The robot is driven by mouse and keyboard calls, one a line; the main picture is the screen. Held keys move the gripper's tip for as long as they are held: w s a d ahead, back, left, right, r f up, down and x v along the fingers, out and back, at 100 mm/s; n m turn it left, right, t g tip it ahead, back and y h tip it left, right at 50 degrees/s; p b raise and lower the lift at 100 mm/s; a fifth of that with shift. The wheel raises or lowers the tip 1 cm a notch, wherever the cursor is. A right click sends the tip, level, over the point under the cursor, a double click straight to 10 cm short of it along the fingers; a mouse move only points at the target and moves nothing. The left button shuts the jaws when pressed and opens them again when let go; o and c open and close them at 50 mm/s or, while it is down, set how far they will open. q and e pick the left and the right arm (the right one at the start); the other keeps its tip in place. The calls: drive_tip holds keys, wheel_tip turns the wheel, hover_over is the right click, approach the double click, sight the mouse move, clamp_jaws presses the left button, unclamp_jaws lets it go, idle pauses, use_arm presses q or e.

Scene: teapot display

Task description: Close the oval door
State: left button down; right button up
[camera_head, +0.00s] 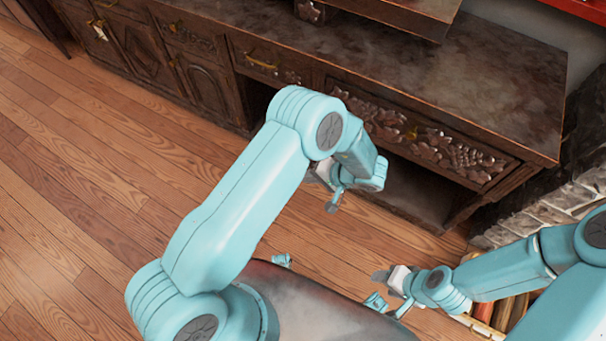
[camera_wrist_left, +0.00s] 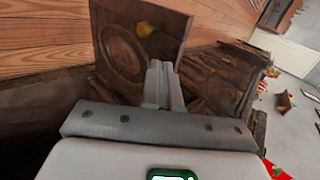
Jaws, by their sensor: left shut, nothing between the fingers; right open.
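In the left wrist view a dark wooden door with a carved oval panel (camera_wrist_left: 122,50) stands swung out from the cabinet, with a brass handle (camera_wrist_left: 147,29) near its top. My left gripper (camera_wrist_left: 164,66) is shut and empty, its fingers in front of the door's right part; I cannot tell whether they touch it. In the head view the left gripper (camera_head: 333,203) hangs low before the cabinet's open lower space, and I cannot make out the oval door there. My right gripper (camera_head: 381,277) is open and empty, low at the right, away from the cabinet.
The long dark cabinet (camera_head: 455,85) runs across the back, with a carved drawer (camera_head: 430,135) and other closed doors (camera_head: 203,84) at the left. A stone structure (camera_head: 545,213) stands at the right. The wooden floor (camera_head: 90,190) at the left is clear.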

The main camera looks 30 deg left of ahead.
use_arm(q)
drive_tip(key=a+f, duration=0.1)
drive_tip(key=a, duration=0.2)
drive_tip(key=a+f+b, duration=0.1)
drive_tip(key=a+f, duration=0.1)
drive_tip(key=a, duration=0.1)
drive_tip(key=a+f, duration=0.2)
drive_tip(key=a, duration=0.1)
drive_tip(key=shift+a+f+b, duration=0.15)
drive_tip(key=shift+a+b, duration=0.15)
drive_tip(key=shift+b, duration=0.1)
drive_tip(key=shift+s+a, duration=0.1)
drive_tip(key=shift+a, duration=0.05)
